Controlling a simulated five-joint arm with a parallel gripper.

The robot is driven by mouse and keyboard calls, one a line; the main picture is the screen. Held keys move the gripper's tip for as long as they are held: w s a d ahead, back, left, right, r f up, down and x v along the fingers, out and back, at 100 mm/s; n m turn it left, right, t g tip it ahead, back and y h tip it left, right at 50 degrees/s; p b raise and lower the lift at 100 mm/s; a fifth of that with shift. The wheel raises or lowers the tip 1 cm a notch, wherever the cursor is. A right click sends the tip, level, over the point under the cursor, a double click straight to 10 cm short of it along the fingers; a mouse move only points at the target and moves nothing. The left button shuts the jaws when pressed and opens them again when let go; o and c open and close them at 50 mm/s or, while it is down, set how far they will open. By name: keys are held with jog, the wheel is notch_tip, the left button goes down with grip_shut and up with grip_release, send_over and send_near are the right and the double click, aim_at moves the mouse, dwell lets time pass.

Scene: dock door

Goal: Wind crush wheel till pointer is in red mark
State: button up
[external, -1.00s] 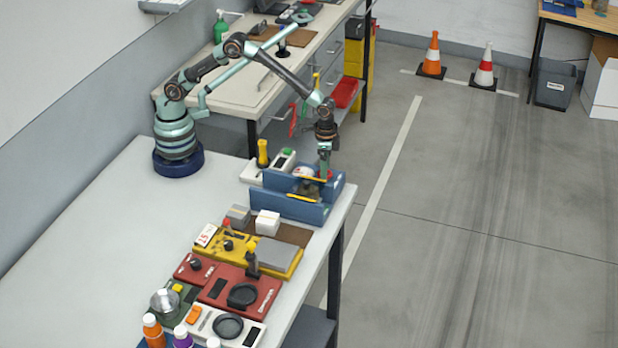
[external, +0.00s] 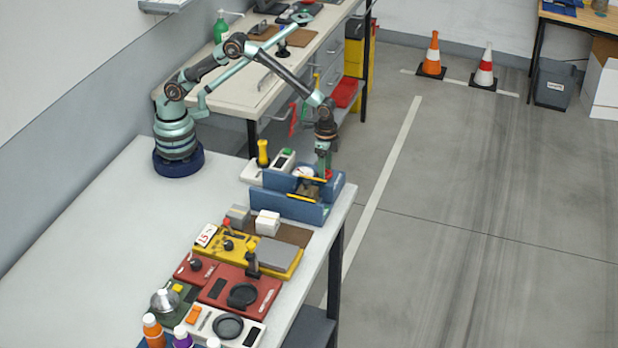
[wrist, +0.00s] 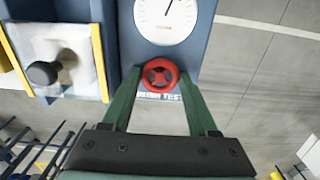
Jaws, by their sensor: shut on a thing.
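The small red crush wheel (wrist: 160,75) sits on the blue crush tester (external: 285,207), below a round white dial (wrist: 165,20). My gripper (wrist: 158,72) has its two green fingers on either side of the wheel and is shut on it. In the external view my gripper (external: 325,172) reaches down to the tester's right end, and the wheel shows there as a bit of red. The dial's thin pointer leans up and slightly right. The dial's top is cut off in the wrist view, and I cannot make out a red mark.
Left of the wheel in the wrist view, a pale block with a black knob (wrist: 43,73) lies between yellow-edged plates. Red and yellow panels (external: 240,290) and bottles (external: 153,330) line the bench's front. The bench (external: 110,215) is clear on the left.

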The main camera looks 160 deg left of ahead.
jog(key=o, duration=1.4)
notch_tip(320, 180, up, 12)
jog(key=shift+r, duration=0.1)
